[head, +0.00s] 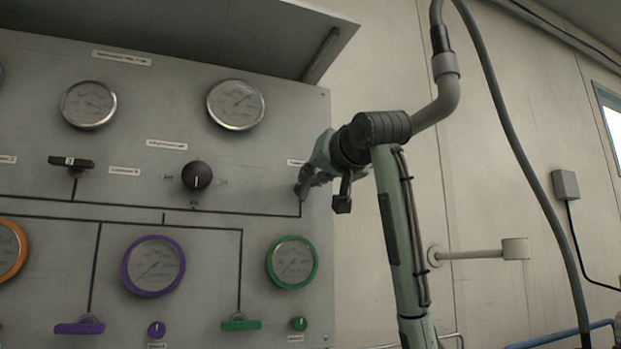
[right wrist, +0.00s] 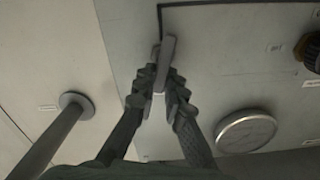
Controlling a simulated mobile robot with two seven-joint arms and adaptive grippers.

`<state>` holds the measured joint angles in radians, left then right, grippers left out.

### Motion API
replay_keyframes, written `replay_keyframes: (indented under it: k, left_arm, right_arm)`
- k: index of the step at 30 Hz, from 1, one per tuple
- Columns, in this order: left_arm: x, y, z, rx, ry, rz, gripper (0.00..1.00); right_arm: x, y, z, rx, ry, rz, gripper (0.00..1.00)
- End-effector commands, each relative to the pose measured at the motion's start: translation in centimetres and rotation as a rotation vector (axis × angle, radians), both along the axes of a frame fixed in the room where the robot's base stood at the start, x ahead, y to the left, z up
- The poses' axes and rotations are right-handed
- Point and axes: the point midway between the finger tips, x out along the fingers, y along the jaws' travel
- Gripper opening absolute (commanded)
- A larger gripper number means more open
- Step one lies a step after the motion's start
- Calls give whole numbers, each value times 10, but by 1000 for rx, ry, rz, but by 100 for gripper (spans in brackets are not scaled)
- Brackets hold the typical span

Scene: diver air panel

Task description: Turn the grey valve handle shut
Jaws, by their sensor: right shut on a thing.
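The grey valve handle (right wrist: 165,52) shows in the right wrist view as a pale bar on the panel. It lies roughly along the short black line that meets it, with a slight tilt. My right gripper (right wrist: 157,84) is shut on this handle, one finger on each side of it. In the head view, my right gripper (head: 303,187) reaches the right edge of the panel, at the end of the upper black line, and mostly hides the handle there. My left gripper is not in view.
The grey panel (head: 140,105) carries gauges, a black knob (head: 196,176), a black handle (head: 71,162), a purple handle (head: 79,328) and a green handle (head: 241,325). An overhang (head: 215,40) juts out above. A wall pipe (head: 480,254) stands out right of my arm.

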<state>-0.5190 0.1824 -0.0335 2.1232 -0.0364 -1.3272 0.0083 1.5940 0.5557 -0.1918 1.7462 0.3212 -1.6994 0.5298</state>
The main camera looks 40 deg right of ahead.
Motion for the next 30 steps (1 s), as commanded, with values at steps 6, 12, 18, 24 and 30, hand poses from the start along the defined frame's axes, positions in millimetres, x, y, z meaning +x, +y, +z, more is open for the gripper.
replay_keyframes:
  k: [6,12,18,24,30]
  left_arm:
    - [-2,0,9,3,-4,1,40]
    - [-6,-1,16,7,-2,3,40]
    - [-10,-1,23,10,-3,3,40]
    - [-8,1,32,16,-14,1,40]
    - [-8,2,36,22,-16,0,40]
  right_arm:
    - [0,-2,-3,202,-47,3,0]
    - [-1,-4,-4,387,-90,3,0]
    - [-1,-7,-6,571,-135,4,0]
    - [-2,-8,-9,757,-179,3,0]
    - [-2,-9,-11,933,-222,3,0]
